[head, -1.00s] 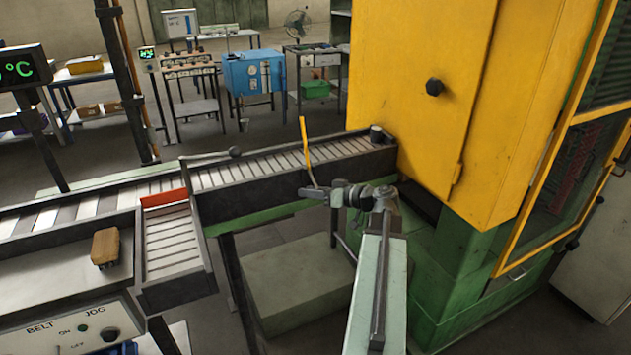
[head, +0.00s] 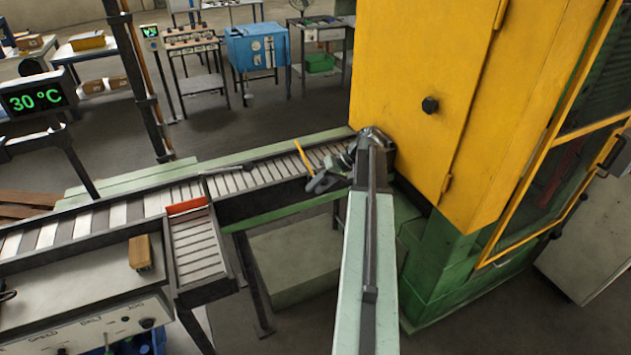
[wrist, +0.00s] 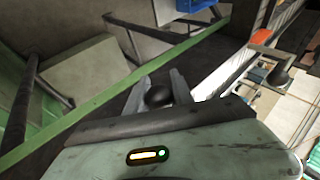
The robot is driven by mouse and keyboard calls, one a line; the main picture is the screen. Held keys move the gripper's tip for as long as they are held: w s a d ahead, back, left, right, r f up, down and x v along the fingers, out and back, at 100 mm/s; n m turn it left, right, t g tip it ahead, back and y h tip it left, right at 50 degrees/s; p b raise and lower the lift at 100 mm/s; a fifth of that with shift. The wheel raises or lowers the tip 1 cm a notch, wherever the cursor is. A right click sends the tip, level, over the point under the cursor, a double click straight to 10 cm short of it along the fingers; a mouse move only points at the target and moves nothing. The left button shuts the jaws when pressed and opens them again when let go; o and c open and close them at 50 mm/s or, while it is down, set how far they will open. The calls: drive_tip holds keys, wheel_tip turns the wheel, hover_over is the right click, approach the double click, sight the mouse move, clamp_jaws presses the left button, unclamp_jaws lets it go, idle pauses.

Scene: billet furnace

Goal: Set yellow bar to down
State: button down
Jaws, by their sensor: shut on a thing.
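The yellow bar (head: 304,158) is a thin rod in the head view, standing tilted in front of the roller track, its top leaning left. My gripper (head: 318,184) is at the bar's lower end, beside the track's near side wall. In the wrist view my gripper (wrist: 158,92) has its two grey fingers around a dark round knob (wrist: 157,96). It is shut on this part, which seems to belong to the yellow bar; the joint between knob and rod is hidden. The yellow rod itself cannot be made out in the wrist view.
The roller track (head: 255,178) runs to the yellow furnace housing (head: 425,70), close beside my arm. An orange-red plate (head: 187,206) stands at a side chute (head: 197,245). A brown block (head: 140,252) lies on the left table. The display (head: 35,98) reads 30 °C.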

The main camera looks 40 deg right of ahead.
drive_tip(key=shift+w+d+r+m+g+p, duration=0.1)
drive_tip(key=shift+r+m+g+p, duration=0.05)
drive_tip(key=shift+r+g+p, duration=0.3)
drive_tip(key=shift+w+d+r+m+g+p, duration=0.15)
drive_tip(key=shift+r+g+p, duration=0.15)
drive_tip(key=shift+g+p, duration=0.2)
drive_tip(key=shift+a, duration=0.1)
drive_tip(key=c, duration=1.1)
unclamp_jaws()
drive_tip(key=shift+r, duration=0.1)
drive_tip(key=p+v, duration=0.6)
drive_tip(key=v, duration=0.1)
drive_tip(key=shift+d+r, duration=0.2)
drive_tip(key=shift+d, duration=0.15)
